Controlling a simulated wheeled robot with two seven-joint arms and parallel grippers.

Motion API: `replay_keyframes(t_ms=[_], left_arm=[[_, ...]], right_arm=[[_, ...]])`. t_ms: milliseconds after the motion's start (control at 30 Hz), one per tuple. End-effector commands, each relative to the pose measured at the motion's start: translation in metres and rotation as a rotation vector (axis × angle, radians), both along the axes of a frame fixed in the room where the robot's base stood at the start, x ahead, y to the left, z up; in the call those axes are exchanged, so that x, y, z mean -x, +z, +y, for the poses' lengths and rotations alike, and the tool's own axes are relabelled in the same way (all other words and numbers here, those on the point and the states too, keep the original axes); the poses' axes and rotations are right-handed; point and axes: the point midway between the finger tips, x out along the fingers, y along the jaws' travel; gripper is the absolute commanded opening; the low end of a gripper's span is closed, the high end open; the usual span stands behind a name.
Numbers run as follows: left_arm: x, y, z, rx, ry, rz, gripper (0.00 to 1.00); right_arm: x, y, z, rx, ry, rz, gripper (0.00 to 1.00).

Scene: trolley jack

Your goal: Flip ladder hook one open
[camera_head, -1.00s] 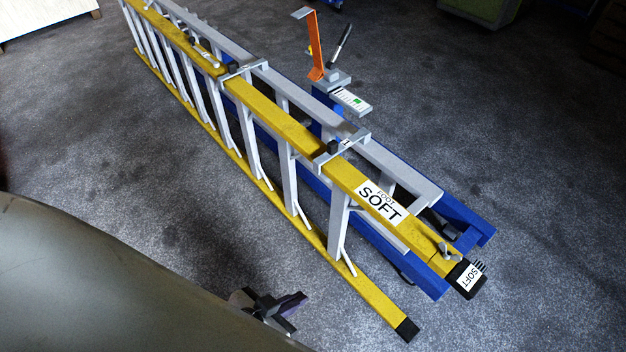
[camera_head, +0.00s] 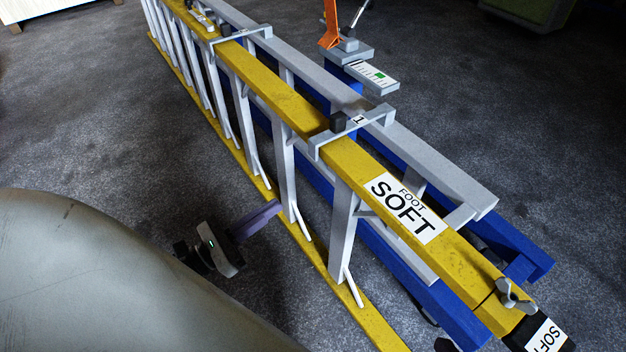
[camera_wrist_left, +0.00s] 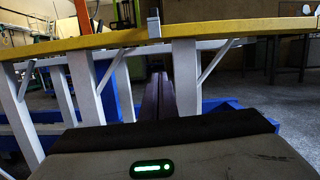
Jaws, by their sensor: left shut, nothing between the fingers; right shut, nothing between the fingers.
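Ladder hook one (camera_head: 380,117) is a grey bracket marked "1" with a black knob. It lies across the yellow rail and the grey rail of the ladder (camera_head: 285,100) in the head view. My left gripper (camera_head: 270,213) is shut and empty. Its purple fingers are low beside the ladder's near side, below and left of hook one. In the left wrist view the shut fingers (camera_wrist_left: 158,90) point at the ladder, below the yellow rail (camera_wrist_left: 230,30). A small grey bracket end (camera_wrist_left: 154,27) shows on that rail above them; its number is not visible.
The ladder lies on its side on a blue frame (camera_head: 520,250). A second grey bracket (camera_head: 240,37) crosses it further back. An orange post and grey box (camera_head: 345,52) stand behind. Dark floor is clear at left.

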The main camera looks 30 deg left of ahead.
Motion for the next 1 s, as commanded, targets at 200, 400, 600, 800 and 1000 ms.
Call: replay_keyframes(t_ms=[200,400,600,800,1000], left_arm=[[0.002,-0.001,0.000,-0.050,-0.004,-0.032,0.00],[0.001,-0.001,-0.001,-0.048,-0.005,-0.031,0.00],[-0.016,0.004,-0.008,-0.045,-0.006,-0.034,0.00],[-0.053,0.014,-0.023,-0.046,-0.005,-0.034,0.00],[-0.090,0.024,-0.038,-0.046,-0.005,-0.033,0.00]], right_arm=[[0.000,0.000,0.001,-0.003,0.006,0.001,0.00],[0.000,0.000,0.001,-0.002,0.005,0.001,0.00],[0.000,-0.001,0.001,-0.004,0.005,-0.001,0.00],[0.000,0.000,0.003,-0.013,0.005,-0.006,0.00],[-0.001,0.002,0.004,-0.026,0.005,-0.014,0.00]])
